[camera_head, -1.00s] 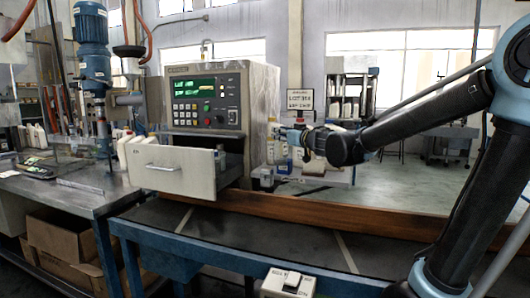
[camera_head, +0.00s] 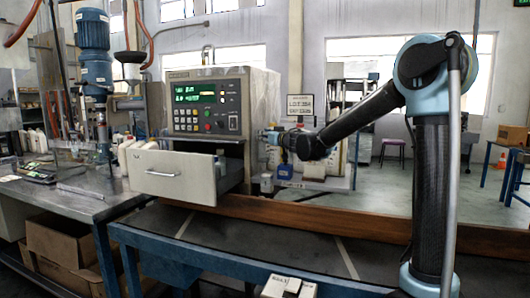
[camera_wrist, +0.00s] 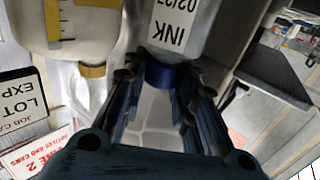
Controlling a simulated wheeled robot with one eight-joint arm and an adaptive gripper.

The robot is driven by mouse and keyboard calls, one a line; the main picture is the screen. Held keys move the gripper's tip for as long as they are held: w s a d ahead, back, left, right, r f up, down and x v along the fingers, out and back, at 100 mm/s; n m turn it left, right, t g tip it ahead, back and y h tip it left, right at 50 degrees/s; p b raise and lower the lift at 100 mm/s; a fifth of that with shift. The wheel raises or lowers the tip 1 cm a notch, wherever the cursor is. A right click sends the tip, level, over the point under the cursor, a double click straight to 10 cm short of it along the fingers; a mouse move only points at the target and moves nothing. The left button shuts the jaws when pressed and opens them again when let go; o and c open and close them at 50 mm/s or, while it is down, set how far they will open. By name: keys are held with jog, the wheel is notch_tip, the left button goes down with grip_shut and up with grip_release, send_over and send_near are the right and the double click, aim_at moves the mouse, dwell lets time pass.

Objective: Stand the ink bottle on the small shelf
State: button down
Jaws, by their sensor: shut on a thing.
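The ink bottle (camera_wrist: 178,27) shows at the top of the wrist view, white with an upside-down INK label. Its dark blue cap (camera_wrist: 165,74) is between the fingers of my gripper (camera_wrist: 162,88), which is shut on it. In the head view my gripper (camera_head: 268,136) is just right of the machine with the green display; I cannot make out the ink bottle clearly there. A dark flat plate (camera_wrist: 285,75), perhaps the small shelf, is at the right of the wrist view, apart from the bottle.
A large pale container (camera_wrist: 88,22) with a yellow cap stands close left of the bottle. A LOT EXP sign (camera_wrist: 22,105) is further left. The machine (camera_head: 207,103) has an open drawer (camera_head: 170,174) in front. A wooden rail (camera_head: 330,216) runs along the bench.

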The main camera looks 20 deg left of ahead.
aim_at(267, 149)
jog(key=shift+s+f, duration=0.1)
jog(key=shift+f, duration=1.75)
notch_tip(267, 149, down, 2)
jog(key=shift+f, duration=0.4)
jog(key=c, duration=1.3)
grip_release()
jog(key=v, duration=1.1)
jog(key=shift+s+d, duration=0.25)
jog(key=shift+d, duration=0.1)
